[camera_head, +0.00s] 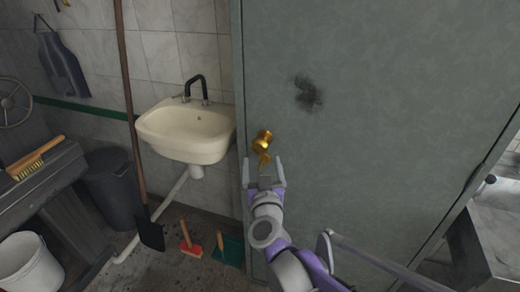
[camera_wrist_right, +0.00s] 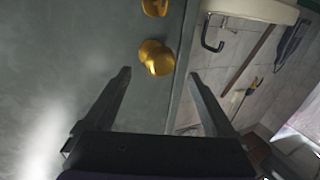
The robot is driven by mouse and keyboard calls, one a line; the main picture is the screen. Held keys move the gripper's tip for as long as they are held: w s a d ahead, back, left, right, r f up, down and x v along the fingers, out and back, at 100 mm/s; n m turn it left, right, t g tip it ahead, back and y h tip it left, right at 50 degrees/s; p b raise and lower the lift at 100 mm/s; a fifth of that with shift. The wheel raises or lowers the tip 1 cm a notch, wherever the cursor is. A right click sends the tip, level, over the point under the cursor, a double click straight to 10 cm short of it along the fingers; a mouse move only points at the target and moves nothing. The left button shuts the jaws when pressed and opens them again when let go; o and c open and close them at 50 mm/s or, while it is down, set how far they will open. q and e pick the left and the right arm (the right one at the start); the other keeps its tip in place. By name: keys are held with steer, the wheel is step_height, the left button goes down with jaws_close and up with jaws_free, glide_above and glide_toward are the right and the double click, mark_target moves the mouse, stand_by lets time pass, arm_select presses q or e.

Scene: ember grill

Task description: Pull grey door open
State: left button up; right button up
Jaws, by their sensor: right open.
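The grey door (camera_head: 390,110) fills the middle and right of the head view, with a dark smudge on its face. A brass knob (camera_head: 264,136) sits near its left edge, with a smaller brass part just below it. Two brass parts also show in the right wrist view, the nearer one (camera_wrist_right: 158,60) ahead of and between the fingertips. My right gripper (camera_head: 264,170) is open and empty, just below the knob, its fingers pointing up towards the brass parts. I see no grip on them. My left gripper is not in view.
A white sink (camera_head: 188,130) with a black tap hangs on the tiled wall left of the door. A long-handled shovel (camera_head: 150,232), red brush (camera_head: 190,247) and green dustpan (camera_head: 228,249) stand below. A dark bin (camera_head: 112,185) and workbench are further left; a metal counter (camera_head: 498,215) is at right.

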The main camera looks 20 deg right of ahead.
mark_target(260, 151)
steer(key=x, duration=0.8)
steer(key=shift+a, duration=0.1)
steer(key=shift+c, duration=0.2)
jaws_close()
